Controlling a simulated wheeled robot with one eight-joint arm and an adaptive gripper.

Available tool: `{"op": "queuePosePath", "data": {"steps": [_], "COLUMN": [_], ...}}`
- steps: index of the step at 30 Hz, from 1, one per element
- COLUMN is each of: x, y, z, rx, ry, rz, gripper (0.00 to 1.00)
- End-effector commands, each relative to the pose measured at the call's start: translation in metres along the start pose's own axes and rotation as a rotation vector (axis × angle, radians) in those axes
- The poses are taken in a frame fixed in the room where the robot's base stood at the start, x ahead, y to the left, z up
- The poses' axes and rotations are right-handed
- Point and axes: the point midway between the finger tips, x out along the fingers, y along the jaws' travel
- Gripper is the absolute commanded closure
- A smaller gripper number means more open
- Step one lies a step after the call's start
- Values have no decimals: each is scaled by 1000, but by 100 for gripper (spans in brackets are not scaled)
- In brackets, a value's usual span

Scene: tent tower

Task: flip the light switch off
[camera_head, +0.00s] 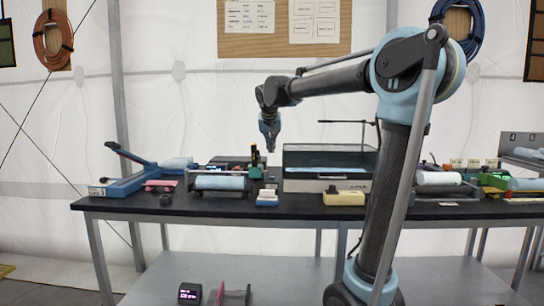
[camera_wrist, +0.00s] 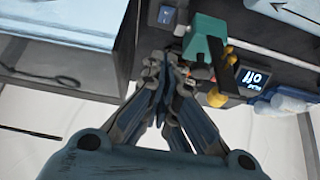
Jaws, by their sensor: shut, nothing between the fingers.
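A small blue rocker-like piece (camera_wrist: 167,14) with a pale mark sits on a dark panel at the top of the wrist view. It looks like a switch, but I cannot tell for sure that it is the light switch or which way it is set. My gripper (camera_wrist: 165,66) is shut and empty, below that piece in the wrist view and just left of a teal block. In the head view my gripper (camera_head: 270,146) points down above the back of the black bench, left of the large glass-topped box. No switch can be made out in the head view.
The teal block (camera_wrist: 204,40) with yellow knobs and a lit display (camera_wrist: 251,79) are close by. The glass-topped box (camera_head: 327,184) with a thin bar above stands on the black bench (camera_head: 215,211). A blue lever tool (camera_head: 126,186) is at left, a yellow box (camera_head: 344,198) in front.

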Motion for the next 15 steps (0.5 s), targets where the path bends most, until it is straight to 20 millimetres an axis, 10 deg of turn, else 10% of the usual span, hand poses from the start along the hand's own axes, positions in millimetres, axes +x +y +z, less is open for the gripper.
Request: {"op": "queuePosePath", "data": {"steps": [15], "x": [90], "y": [2], "z": [0], "rx": [2], "ry": [0], "rz": [1], "gripper": [100]}}
